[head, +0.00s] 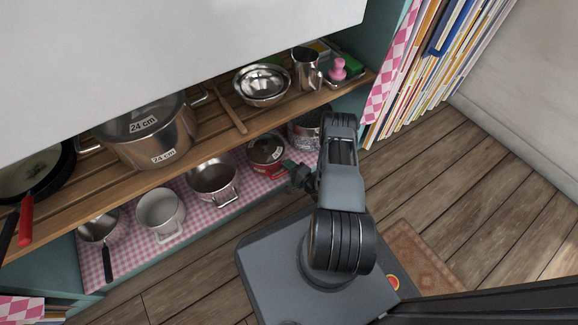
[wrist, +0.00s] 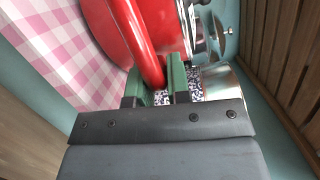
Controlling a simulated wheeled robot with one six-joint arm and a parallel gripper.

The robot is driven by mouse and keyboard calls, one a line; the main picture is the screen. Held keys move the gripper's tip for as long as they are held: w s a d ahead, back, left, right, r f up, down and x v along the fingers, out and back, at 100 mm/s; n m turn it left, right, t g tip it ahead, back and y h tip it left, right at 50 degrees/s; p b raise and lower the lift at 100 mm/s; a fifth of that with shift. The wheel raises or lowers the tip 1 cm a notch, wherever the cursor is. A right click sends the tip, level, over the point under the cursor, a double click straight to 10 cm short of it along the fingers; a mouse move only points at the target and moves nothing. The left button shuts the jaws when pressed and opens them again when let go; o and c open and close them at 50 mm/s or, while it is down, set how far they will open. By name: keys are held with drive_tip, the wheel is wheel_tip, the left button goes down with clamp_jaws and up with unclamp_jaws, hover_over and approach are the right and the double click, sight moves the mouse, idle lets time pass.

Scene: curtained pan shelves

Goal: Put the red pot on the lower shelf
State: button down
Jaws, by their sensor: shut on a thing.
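The red pot (head: 266,156) is on the lower shelf (head: 236,200), which has a pink checked covering. It has a lid with a clear middle. In the wrist view its red side (wrist: 112,32) fills the upper middle, over or on the checked cloth (wrist: 62,45). My gripper (wrist: 161,88) has green fingers on both sides of the pot's red handle and is shut on it. In the head view my gripper (head: 297,176) reaches in from the right at the shelf's front edge. I cannot tell whether the pot's base fully touches the cloth.
Steel pot (head: 212,181), white pot (head: 161,213) and small pan (head: 98,227) stand left of the red pot. A patterned pot (head: 304,130) stands close on its right. The upper wooden shelf (head: 214,143) overhangs, carrying a large steel pot (head: 150,135) and bowls (head: 262,84).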

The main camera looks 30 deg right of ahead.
drive_tip(key=shift+f, duration=0.15)
idle(0.3)
drive_tip(key=c, duration=1)
unclamp_jaws()
drive_tip(key=shift+c, duration=0.2)
drive_tip(key=shift+o, duration=0.2)
drive_tip(key=shift+f, duration=0.1)
drive_tip(key=shift+c, duration=0.4)
drive_tip(key=c, duration=0.3)
